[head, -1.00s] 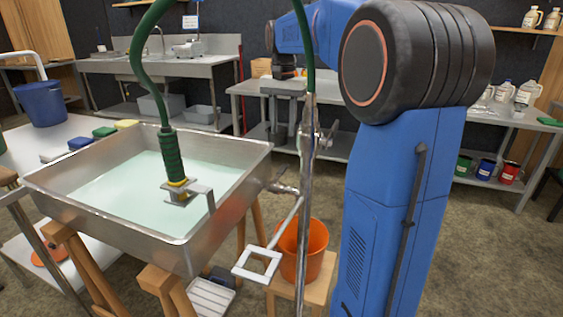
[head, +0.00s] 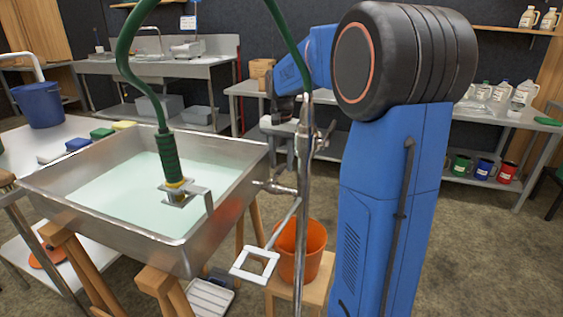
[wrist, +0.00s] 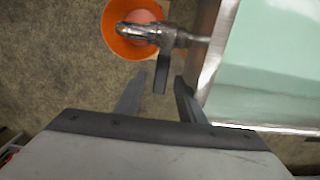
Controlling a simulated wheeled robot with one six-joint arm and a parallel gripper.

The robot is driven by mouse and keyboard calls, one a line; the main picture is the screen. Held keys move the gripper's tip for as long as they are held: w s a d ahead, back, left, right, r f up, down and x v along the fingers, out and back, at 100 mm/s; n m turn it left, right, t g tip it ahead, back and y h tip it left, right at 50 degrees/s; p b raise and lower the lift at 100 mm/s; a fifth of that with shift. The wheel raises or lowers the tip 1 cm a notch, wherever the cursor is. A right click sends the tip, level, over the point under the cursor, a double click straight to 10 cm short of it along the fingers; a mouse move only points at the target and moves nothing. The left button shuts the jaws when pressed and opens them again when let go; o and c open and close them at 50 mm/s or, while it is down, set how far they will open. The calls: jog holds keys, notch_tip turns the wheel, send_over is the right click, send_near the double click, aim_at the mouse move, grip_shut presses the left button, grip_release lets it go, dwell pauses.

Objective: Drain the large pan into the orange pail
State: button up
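The large steel pan (head: 95,215) holds pale green-white liquid (head: 125,190) and stands on wooden legs at the left of the head view. A metal drain valve (head: 275,187) juts from its right side. The orange pail (head: 315,262) stands on a wooden stool below the valve; in the wrist view the valve spout (wrist: 138,30) lies over the pail (wrist: 112,42). My gripper (wrist: 157,88) is open, its two fingers apart, with the valve's dark lever (wrist: 161,75) showing between the fingertips. I cannot tell whether they touch it. In the head view the pole partly hides the gripper.
A metal pole (head: 303,210) with a green hose stands in front of the valve, and a white square frame (head: 255,264) sticks out beside the pail. The hose nozzle (head: 172,165) hangs over the pan. A steel table (head: 250,88) stands behind.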

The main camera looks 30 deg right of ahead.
jog(key=shift+f, duration=0.1)
grip_shut()
jog(key=shift+s, duration=0.1)
jog(key=shift+s+d+m, duration=0.15)
jog(key=shift+s+m, duration=0.8)
jog(key=shift+m, duration=0.9)
jog(key=shift+s+d+m, duration=0.1)
jog(key=shift+s+m, duration=0.9)
jog(key=shift+m, duration=0.8)
jog(key=shift+s+d+m, duration=0.15)
jog(key=shift+s+m, duration=0.8)
jog(key=shift+m, duration=0.9)
